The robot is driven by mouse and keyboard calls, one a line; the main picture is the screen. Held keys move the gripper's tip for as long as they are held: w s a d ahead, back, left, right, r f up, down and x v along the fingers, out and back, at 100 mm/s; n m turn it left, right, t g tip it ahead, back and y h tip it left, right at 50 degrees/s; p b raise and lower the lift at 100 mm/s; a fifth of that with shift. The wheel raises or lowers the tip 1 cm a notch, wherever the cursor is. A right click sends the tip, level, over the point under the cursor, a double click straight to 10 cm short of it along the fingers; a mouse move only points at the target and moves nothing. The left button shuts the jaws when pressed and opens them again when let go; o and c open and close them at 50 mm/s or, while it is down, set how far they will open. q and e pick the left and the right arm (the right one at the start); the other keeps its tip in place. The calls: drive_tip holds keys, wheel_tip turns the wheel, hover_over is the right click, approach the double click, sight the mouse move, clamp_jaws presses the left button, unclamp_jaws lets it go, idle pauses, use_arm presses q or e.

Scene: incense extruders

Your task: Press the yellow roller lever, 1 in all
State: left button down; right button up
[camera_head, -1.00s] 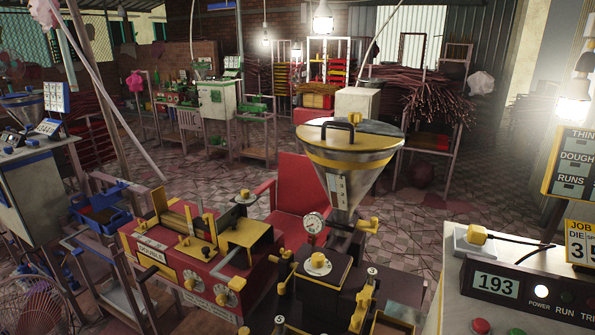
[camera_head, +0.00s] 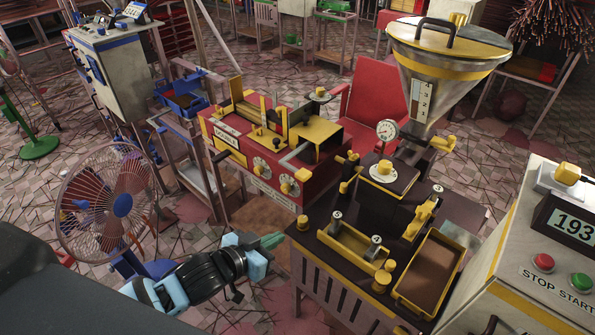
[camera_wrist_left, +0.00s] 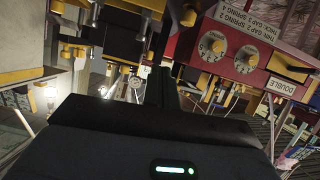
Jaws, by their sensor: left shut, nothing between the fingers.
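My left gripper (camera_head: 272,241) reaches in low at the left in the head view. It is shut and empty, in front of the red machine and left of the dark bench's front corner. Its dark fingers (camera_wrist_left: 162,88) show closed together in the left wrist view. The red machine (camera_head: 262,172) has yellow fittings, two dials and a pale angled lever arm (camera_head: 296,154). The dark bench (camera_head: 330,262) carries several yellow fittings, including a slanted yellow lever-like piece (camera_head: 422,218). I cannot tell which part is the yellow roller lever. My right gripper is out of view.
A steel hopper (camera_head: 440,65) rises behind the bench. A control box (camera_head: 545,235) with red and green buttons stands at right. A fan (camera_head: 108,205) stands left of my arm, and a blue crate (camera_head: 185,98) sits behind. A yellow-rimmed tray (camera_head: 445,250) lies on the bench.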

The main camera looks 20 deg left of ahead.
use_arm(q)
drive_tip(key=w+a+r, duration=0.1)
drive_tip(key=w+r, duration=0.3)
drive_tip(key=r, duration=0.2)
drive_tip(key=w+a+r+t, duration=0.1)
drive_tip(key=w+a+r, duration=0.1)
drive_tip(key=w+r, duration=0.2)
wheel_tip(320, 180, up, 3)
drive_tip(key=shift+a+t, duration=0.3)
hover_over(298, 172)
drive_tip(key=s, duration=0.2)
wheel_tip(298, 172, down, 2)
drive_tip(key=shift+m, duration=0.3)
drive_tip(key=shift+d+f, duration=0.15)
drive_tip(key=shift+f, duration=1)
drive_tip(key=shift+d+f, duration=0.15)
drive_tip(key=shift+f, duration=1)
